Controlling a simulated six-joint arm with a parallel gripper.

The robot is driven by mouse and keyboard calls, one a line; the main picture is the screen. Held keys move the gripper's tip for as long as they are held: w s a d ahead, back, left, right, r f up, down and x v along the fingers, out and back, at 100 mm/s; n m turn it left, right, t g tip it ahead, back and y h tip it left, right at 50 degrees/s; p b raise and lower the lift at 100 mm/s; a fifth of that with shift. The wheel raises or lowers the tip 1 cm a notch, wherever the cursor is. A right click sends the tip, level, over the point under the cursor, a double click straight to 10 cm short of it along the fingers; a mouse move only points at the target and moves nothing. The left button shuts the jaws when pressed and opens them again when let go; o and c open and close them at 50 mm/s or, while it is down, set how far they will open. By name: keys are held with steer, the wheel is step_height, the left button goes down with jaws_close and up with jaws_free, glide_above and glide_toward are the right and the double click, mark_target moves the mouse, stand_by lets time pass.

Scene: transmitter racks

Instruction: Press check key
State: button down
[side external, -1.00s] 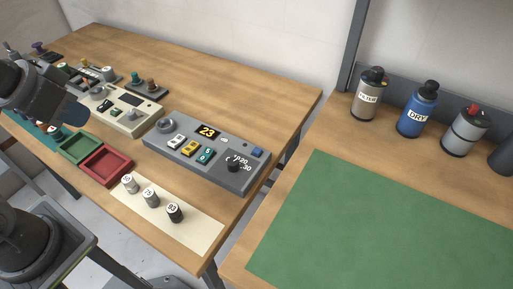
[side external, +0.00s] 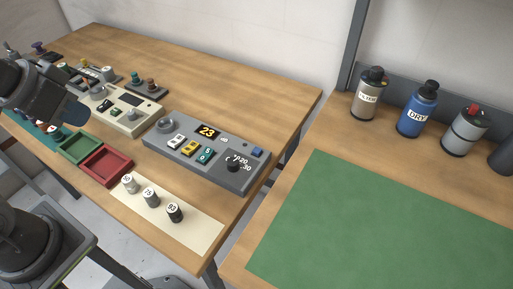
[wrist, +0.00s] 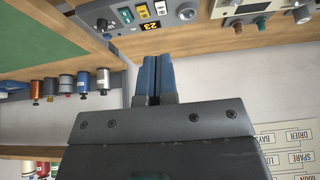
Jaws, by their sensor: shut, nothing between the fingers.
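A grey control box (side external: 205,172) with a yellow "23" display (side external: 208,132) stands on the wooden bench. Its white key (side external: 176,141), yellow key (side external: 190,148) and teal key (side external: 206,155) sit in a row, with a blue key (side external: 257,153) at its right end. I cannot read which one is the check key. My gripper (wrist: 157,58) is shut and empty, its two blue fingers together in the wrist view. The box also shows there, upside down, with its display (wrist: 150,26) at the top. In the side view the gripper is at far left, its fingertips not clear.
Left of the box are a beige panel (side external: 128,120), a green tray (side external: 80,150) and a red tray (side external: 107,180). Numbered cylinders (side external: 151,197) stand on a cream mat (side external: 195,231) in front. Bottles (side external: 416,112) stand behind a green mat (side external: 385,215) on the right bench.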

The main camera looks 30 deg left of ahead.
steer(key=w+d+m, duration=0.3)
steer(key=w, duration=0.4)
steer(key=m+t+h, duration=0.3)
steer(key=m+h, duration=0.1)
steer(key=m, duration=0.7)
glide_above(258, 152)
step_height(258, 152, down, 9)
steer(key=shift+a+f, duration=0.1)
steer(key=shift+f, duration=4.4)
steer(key=shift+f, duration=0.1)
steer(key=shift+f, duration=0.3)
